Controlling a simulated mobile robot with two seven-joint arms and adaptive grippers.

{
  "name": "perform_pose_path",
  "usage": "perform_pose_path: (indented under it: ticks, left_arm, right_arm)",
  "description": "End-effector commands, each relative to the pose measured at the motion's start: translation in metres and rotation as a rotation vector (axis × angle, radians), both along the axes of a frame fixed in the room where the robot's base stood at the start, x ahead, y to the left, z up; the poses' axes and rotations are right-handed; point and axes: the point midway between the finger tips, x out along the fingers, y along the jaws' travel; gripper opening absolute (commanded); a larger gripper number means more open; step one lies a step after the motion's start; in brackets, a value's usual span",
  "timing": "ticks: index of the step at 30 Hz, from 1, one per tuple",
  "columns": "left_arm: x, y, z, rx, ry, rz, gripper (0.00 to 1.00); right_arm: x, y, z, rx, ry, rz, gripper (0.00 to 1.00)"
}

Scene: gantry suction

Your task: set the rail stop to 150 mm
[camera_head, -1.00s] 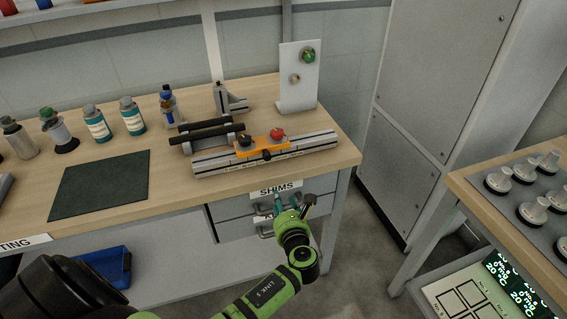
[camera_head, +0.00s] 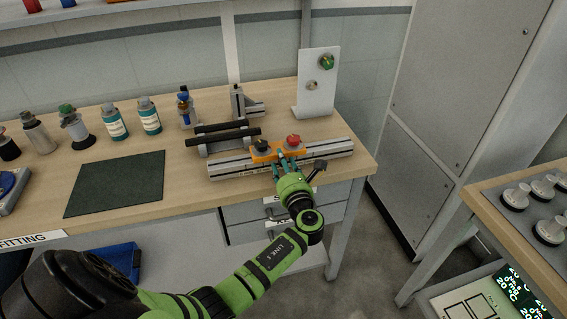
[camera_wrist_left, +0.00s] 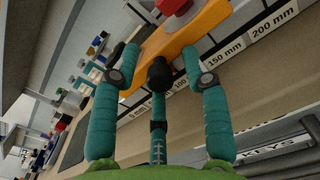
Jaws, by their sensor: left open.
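The rail (camera_head: 333,153) lies along the bench's front right. Its orange stop carriage (camera_head: 265,155) carries a black knob (camera_head: 262,145) and a red knob (camera_head: 293,140). My left gripper (camera_head: 281,164) is at the carriage's front side. In the left wrist view its teal fingers (camera_wrist_left: 159,72) are open around a black front knob (camera_wrist_left: 158,76), with the orange carriage (camera_wrist_left: 205,20) just beyond. I cannot tell if they touch it. Scale labels such as 150 mm (camera_wrist_left: 226,45) and 200 mm (camera_wrist_left: 273,18) show on the rail; the exact stop reading is unclear. My right gripper is not in view.
A black bar on a grey holder (camera_head: 225,138) stands behind the rail. A white upright panel (camera_head: 318,85) is at the back right. Several bottles and a dark green mat (camera_head: 115,183) are to the left. Drawers (camera_head: 330,210) lie below the bench edge.

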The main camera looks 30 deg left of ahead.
Motion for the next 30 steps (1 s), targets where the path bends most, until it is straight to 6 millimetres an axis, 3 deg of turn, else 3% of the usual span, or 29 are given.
perform_pose_path:
  ticks: [4,5,6,8,14,22,30]
  left_arm:
    - [0.000,0.000,0.000,-0.001,-0.001,0.000,0.46]
    - [0.000,0.000,0.000,-0.001,-0.001,0.000,0.38]
    - [0.000,0.000,0.000,-0.001,-0.001,0.000,0.22]
    - [0.000,0.000,0.000,-0.001,-0.001,0.000,0.00]
    - [0.001,-0.001,0.000,-0.002,-0.001,0.000,0.00]
    - [0.033,-0.028,-0.002,-0.005,-0.004,-0.001,0.00]
    - [0.039,-0.034,0.000,-0.002,-0.001,-0.001,0.00]
  right_arm:
    - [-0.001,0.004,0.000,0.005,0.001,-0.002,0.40]
    - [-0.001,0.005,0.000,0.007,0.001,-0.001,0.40]
    - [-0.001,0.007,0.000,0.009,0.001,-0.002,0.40]
    - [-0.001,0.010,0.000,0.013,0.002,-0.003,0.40]
    - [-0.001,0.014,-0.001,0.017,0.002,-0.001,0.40]
    - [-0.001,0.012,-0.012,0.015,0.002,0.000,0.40]
    - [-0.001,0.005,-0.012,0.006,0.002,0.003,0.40]
